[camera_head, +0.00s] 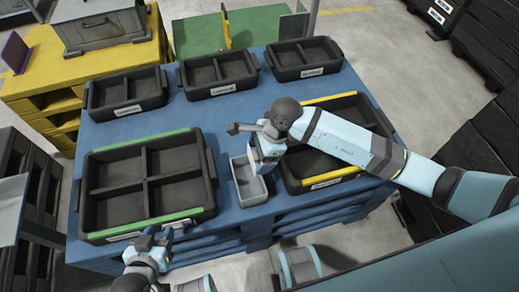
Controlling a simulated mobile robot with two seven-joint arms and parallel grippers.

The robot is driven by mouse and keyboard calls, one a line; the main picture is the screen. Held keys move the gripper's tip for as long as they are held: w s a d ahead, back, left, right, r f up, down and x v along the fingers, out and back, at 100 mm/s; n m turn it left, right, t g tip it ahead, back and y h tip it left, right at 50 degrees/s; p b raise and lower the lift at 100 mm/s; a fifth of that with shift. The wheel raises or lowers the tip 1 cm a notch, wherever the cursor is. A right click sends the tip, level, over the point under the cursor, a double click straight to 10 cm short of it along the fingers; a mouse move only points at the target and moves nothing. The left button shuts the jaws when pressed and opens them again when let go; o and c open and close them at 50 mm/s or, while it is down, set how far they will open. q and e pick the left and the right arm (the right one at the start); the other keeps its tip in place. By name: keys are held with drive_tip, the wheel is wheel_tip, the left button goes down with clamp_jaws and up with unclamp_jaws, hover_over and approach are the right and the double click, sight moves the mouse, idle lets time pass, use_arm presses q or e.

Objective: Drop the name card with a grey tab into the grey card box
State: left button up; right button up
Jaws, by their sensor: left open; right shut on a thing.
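A small light grey open box (243,188), which looks like the card box, stands on the blue pallet table (225,215) between the two large front crates. My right gripper (259,165) comes in from the right and points down at the box's back right part. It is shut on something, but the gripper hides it. I cannot make out the name card or its grey tab. My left gripper (152,241) is open and low at the front edge of the green-striped crate, away from the grey box.
The black crate with green stripes (145,149) stands front left. A yellow-striped crate (322,179) stands at right, partly under my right arm. Several smaller black crates (125,92) line the back. A yellow pallet (95,62) with a grey case (100,27) is beyond left.

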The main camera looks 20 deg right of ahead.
wheel_tip(320, 180, down, 3)
drive_tip(key=shift+f+b, duration=0.15)
drive_tip(key=shift+b, duration=0.6)
drive_tip(key=o, duration=0.7)
drive_tip(key=p+v, duration=0.1)
drive_tip(key=v, duration=1.3)
drive_tip(key=shift+a, duration=0.1)
